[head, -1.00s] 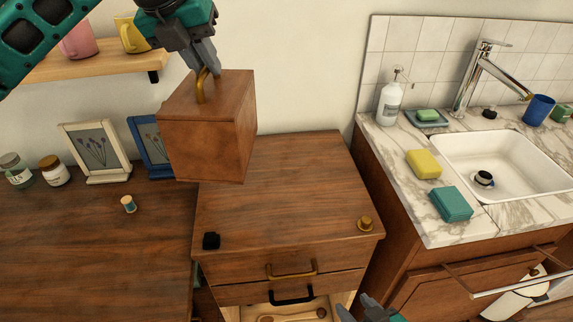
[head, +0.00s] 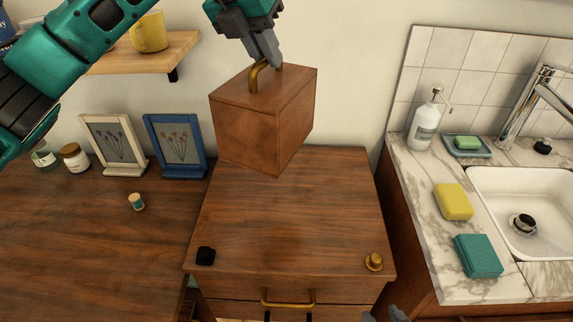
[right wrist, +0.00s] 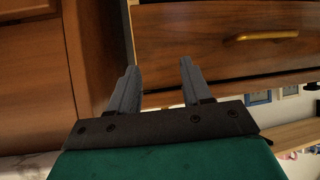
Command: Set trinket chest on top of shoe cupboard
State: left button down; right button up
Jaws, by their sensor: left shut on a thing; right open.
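The trinket chest (head: 262,120) is a brown wooden box with a brass loop handle on its lid. My left gripper (head: 268,62) is shut on that handle and holds the chest in the air, roughly upright, over the back part of the shoe cupboard (head: 290,225). The cupboard is a wooden unit with a flat top and drawers in front. The gap beneath the chest is hard to judge. My right gripper (right wrist: 158,85) is open and empty, close to a wooden drawer front with a brass handle (right wrist: 268,36); only its tips show low in the head view (head: 388,315).
On the cupboard top, a black knob-like object (head: 205,256) lies front left and a brass one (head: 374,261) front right; the middle is clear. Left are picture frames (head: 177,146), jars and a spool (head: 136,201). Right is a marble sink counter (head: 430,205) with sponges and a bottle.

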aim_at(242, 104)
pick_arm(q)
notch_tip(242, 104, down, 18)
jog(key=shift+f+b, duration=0.25)
jog(key=shift+b, duration=0.3)
jog(key=c, duration=1.6)
grip_release()
jog(key=shift+f, duration=0.2)
jog(key=o, duration=0.5)
jog(key=shift+r, duration=0.1)
jog(key=v, duration=1.2)
jog(key=shift+s+r+p, duration=0.1)
jog(key=shift+p, duration=0.25)
